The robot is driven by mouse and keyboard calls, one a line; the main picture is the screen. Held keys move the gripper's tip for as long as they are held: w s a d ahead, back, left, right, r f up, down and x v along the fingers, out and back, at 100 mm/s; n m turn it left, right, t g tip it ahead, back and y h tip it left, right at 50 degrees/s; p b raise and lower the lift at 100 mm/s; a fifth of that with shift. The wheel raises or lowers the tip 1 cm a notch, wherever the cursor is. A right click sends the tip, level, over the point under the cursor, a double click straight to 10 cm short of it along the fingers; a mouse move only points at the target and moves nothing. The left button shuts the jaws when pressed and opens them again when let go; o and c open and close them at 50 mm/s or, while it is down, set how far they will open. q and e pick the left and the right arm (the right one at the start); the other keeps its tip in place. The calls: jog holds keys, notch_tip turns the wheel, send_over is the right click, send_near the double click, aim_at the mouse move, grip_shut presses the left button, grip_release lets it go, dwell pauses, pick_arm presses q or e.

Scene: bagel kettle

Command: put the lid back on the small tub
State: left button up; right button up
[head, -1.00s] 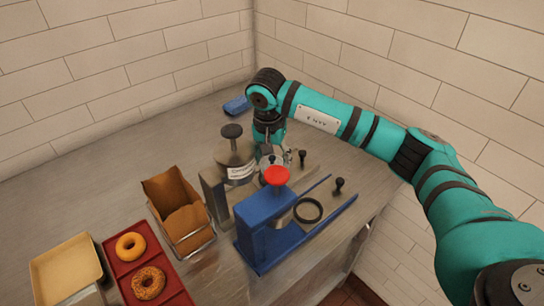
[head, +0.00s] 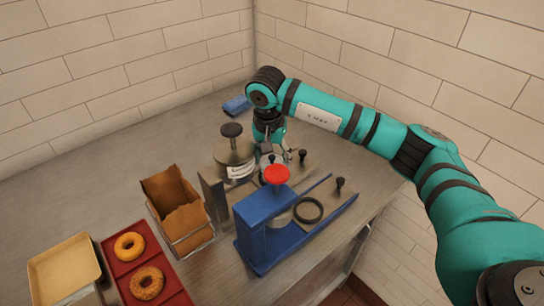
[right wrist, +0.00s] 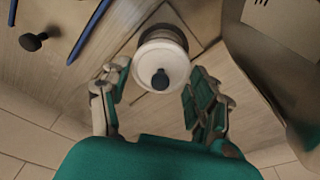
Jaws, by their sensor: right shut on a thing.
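The lid (right wrist: 176,62) is a pale disc with a dark knob in the right wrist view. My right gripper (right wrist: 160,76) is shut on it, with one finger on each side of its rim. The small tub (right wrist: 160,33) shows as a darker round edge just beyond the lid. I cannot tell whether the lid touches it. In the head view my right gripper (head: 268,152) points down behind the blue press, beside the large labelled canister, which partly hide the tub and lid. My left gripper is not in view.
The blue press (head: 265,235) with a red knob (head: 277,174) stands in front of the gripper. The steel canister (head: 233,160) is close on its left. A paper-lined basket (head: 178,210), a red tray (head: 118,270) with bagels and a blue object (head: 236,106) are nearby.

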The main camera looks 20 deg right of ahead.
jog(key=shift+f+b, duration=0.15)
jog(key=shift+b, duration=0.35)
dwell(1.0)
dwell(0.3)
jog(key=o, duration=1)
jog(key=shift+r+p, duration=1.9)
jog(key=shift+r, duration=1.65)
jog(key=shift+c, duration=0.3)
grip_shut()
